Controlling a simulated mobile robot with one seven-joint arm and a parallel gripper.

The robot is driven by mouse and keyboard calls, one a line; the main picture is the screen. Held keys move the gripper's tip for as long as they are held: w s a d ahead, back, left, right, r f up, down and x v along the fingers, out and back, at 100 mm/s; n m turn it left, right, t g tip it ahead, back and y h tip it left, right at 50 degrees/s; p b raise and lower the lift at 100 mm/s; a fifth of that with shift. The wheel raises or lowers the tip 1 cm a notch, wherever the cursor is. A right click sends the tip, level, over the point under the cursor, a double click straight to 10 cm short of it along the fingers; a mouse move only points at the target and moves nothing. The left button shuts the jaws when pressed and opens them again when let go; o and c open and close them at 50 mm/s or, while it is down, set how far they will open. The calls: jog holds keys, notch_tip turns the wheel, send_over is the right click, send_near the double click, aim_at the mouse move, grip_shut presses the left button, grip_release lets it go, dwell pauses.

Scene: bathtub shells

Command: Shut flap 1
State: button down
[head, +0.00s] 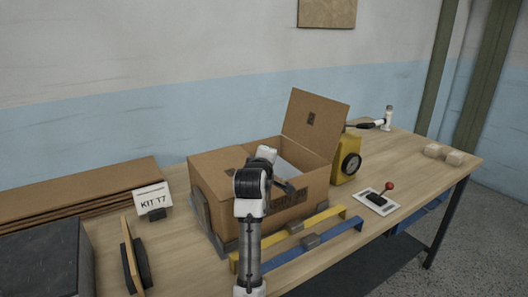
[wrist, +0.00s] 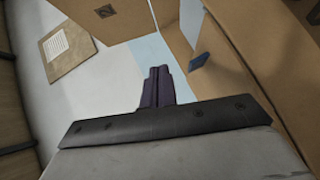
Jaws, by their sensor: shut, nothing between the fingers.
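An open cardboard box (head: 225,172) stands on the workbench. One flap (head: 314,122) at its right end stands up, leaning outward, with a small dark mark; I cannot read which number it bears. A flap with a dark mark also shows at the top of the wrist view (wrist: 105,12). My gripper (head: 287,187) is over the front part of the box opening, with the arm reaching in from the front. Its dark fingers show together and empty in the wrist view (wrist: 158,86), apart from the marked flap. My arm hides part of the box's front and inside.
Yellow (head: 316,217) and blue (head: 335,242) bars lie before the box. Flat cardboard (head: 80,190) and a KIT T7 sign (head: 152,199) are left.

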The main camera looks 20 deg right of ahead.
jog(key=shift+d+f+g, duration=0.25)
jog(key=shift+f+g, duration=0.05)
jog(key=shift+f, duration=0.4)
